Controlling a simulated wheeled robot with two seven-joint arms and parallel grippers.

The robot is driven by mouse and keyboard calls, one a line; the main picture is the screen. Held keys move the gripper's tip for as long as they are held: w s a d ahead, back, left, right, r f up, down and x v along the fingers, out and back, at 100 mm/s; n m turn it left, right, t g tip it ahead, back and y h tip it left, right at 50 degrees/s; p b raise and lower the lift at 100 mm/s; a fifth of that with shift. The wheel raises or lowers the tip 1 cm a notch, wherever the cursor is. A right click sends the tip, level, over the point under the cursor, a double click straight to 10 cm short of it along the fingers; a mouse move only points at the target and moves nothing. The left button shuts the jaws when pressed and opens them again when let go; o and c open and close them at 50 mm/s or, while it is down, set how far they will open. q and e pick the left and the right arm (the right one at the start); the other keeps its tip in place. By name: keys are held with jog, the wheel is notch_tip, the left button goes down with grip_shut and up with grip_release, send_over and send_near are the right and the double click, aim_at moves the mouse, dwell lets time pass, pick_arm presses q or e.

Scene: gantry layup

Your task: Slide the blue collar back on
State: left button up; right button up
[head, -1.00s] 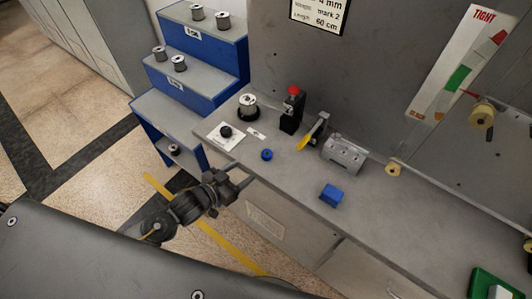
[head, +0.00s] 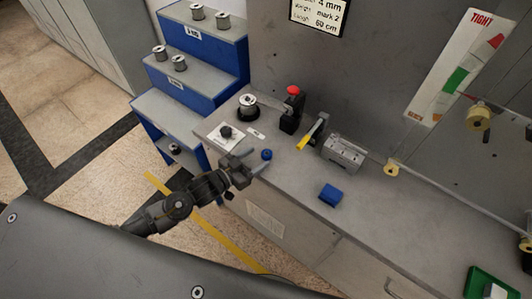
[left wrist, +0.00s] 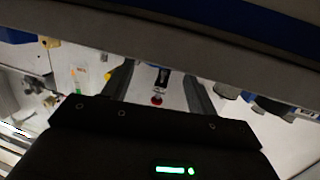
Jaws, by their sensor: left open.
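The small blue collar (head: 266,154) lies on the grey bench top, near its front edge. My left gripper (head: 254,163) comes in from the left over the bench edge, just left of the collar, open and empty. Whether its fingertips touch the collar cannot be told. A metal spool (head: 247,101) stands upright on a round black base behind the collar. In the left wrist view, the two fingers of the left gripper (left wrist: 157,85) are spread apart; I cannot make out the collar there. My right gripper is not in view.
A white card with a black knob (head: 226,131) lies left of the collar. A blue block (head: 330,195) lies right; the bench around it is clear.

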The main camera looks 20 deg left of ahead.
aim_at(268, 152)
pick_arm(q)
jog(key=shift+w+d, duration=0.1)
jog(key=p+x, duration=0.2)
jog(key=x, duration=0.2)
jog(key=shift+w+d, duration=0.1)
jog(key=shift+d, duration=0.2)
jog(key=shift+w+d+f, duration=0.15)
jog(key=shift+w+d, duration=0.05)
jog(key=shift+s, duration=0.1)
jog(key=shift+c, duration=0.2)
jog(key=c, duration=1)
jog(key=shift+a, duration=0.1)
